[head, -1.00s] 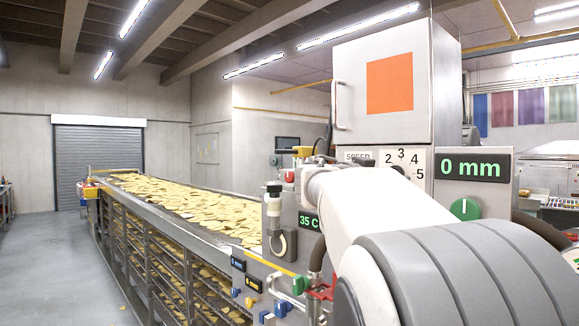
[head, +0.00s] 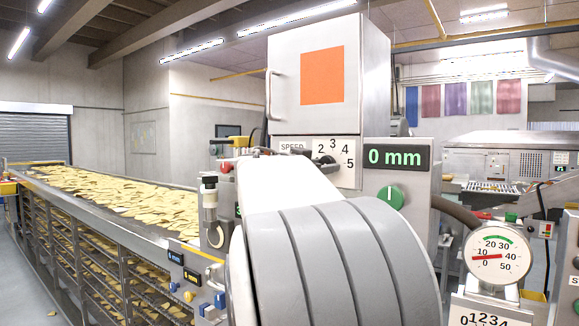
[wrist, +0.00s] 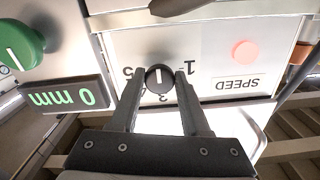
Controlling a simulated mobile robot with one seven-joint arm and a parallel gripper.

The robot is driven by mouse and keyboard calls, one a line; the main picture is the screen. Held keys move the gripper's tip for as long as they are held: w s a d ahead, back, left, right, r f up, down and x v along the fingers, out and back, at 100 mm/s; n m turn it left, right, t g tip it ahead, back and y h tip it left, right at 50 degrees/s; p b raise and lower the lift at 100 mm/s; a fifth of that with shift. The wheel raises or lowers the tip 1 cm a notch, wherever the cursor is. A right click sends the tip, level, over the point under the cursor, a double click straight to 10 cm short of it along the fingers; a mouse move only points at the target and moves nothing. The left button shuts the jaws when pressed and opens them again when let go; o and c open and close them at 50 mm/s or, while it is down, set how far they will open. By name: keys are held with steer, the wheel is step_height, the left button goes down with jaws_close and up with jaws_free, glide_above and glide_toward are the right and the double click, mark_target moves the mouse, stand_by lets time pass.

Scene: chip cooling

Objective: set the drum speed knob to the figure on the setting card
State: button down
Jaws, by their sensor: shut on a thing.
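The drum speed knob (wrist: 159,78) is black with a white pointer line. In the wrist view, which looks upside down, it sits on a white dial plate between the two fingers of my gripper (wrist: 159,74). The fingers are shut on its sides. The pointer lies roughly along the 3 side of the dial, but the exact figure is hard to tell. The head view shows the speed dial plate (head: 334,149) with figures 2 to 5; my arm hides its lower left part. I cannot make out a setting card in either view.
A SPEED label (wrist: 238,84) and a pale red button (wrist: 245,52) are beside the dial. A green "0 mm" display (head: 396,157) and a green knob (head: 391,196) are to the right. A round gauge (head: 498,256) stands at lower right. The chip conveyor (head: 130,205) runs left.

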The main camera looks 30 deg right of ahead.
steer(key=shift+f+n+b, duration=0.15)
steer(key=shift+n+b, duration=0.25)
steer(key=shift+b, duration=0.1)
steer(key=n+b, duration=0.1)
steer(key=n, duration=0.5)
steer(key=n+b, duration=0.2)
steer(key=n, duration=0.4)
steer(key=n+b, duration=0.1)
steer(key=n, duration=0.6)
steer(key=shift+s+d+r+b, duration=0.1)
steer(key=shift+s+r+b, duration=0.15)
steer(key=shift+r+b, duration=0.1)
steer(key=n+p, duration=0.1)
steer(key=n, duration=0.3)
steer(key=shift+p, duration=0.3)
steer(key=shift+n+p, duration=0.5)
steer(key=shift+n, duration=0.9)
